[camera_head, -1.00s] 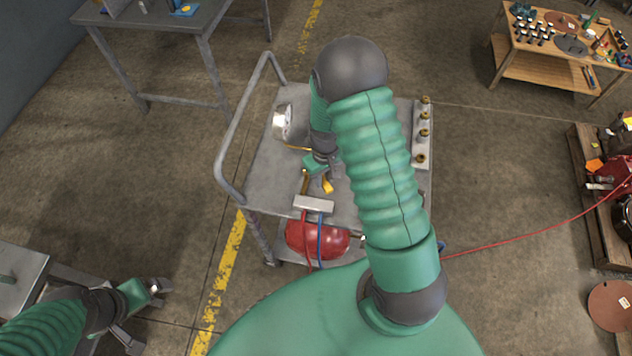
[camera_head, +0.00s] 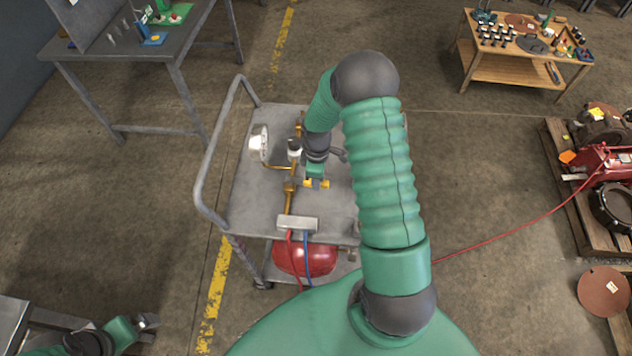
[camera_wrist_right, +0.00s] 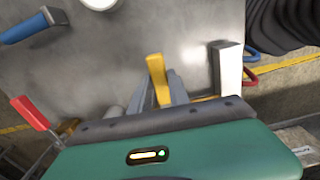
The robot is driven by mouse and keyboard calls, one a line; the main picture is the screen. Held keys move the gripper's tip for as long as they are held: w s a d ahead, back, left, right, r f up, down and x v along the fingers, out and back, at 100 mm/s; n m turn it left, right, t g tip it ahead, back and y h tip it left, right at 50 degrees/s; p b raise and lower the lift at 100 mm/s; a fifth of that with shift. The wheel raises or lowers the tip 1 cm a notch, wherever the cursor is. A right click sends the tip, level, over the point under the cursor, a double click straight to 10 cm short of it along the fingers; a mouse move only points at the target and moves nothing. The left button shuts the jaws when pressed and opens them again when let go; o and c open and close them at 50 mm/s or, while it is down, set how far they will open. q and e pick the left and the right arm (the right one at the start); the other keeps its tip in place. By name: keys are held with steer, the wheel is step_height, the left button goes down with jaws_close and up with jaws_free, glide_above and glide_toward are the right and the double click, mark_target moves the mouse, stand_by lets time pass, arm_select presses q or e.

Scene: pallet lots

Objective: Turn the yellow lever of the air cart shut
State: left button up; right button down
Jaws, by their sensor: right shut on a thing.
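The air cart (camera_head: 250,205) is a grey metal cart in the middle of the head view, with brass pipework (camera_head: 289,197) on its top. My right gripper (camera_head: 317,182) reaches down over the cart top and is shut on the yellow lever (camera_head: 325,184). Yellow shows on both sides of the fingers, roughly crosswise to the brass pipe. In the right wrist view the yellow lever (camera_wrist_right: 156,72) stands up at my fingers (camera_wrist_right: 165,92); its lower part and the valve are hidden. My left gripper (camera_head: 147,329) is at the lower left, away from the cart, and looks open.
A round gauge (camera_head: 259,143) stands on the cart, and a push rail (camera_head: 205,170) bounds its left side. Red (camera_wrist_right: 32,113) and blue (camera_wrist_right: 33,26) handles show in the wrist view. A red tank (camera_head: 305,258) is below. A red hose (camera_head: 500,243) crosses the floor.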

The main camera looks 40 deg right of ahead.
steer(key=shift+w+d+r+n, duration=0.1)
steer(key=shift+w+d+n, duration=0.05)
steer(key=shift+w+n, duration=0.25)
steer(key=c, duration=1.5)
jaws_free()
steer(key=shift+o, duration=1.3)
steer(key=shift+w, duration=0.1)
steer(key=shift+f, duration=0.2)
steer(key=shift+r, duration=0.2)
step_height(320, 180, up, 16)
steer(key=b, duration=0.1)
steer(key=shift+r, duration=0.2)
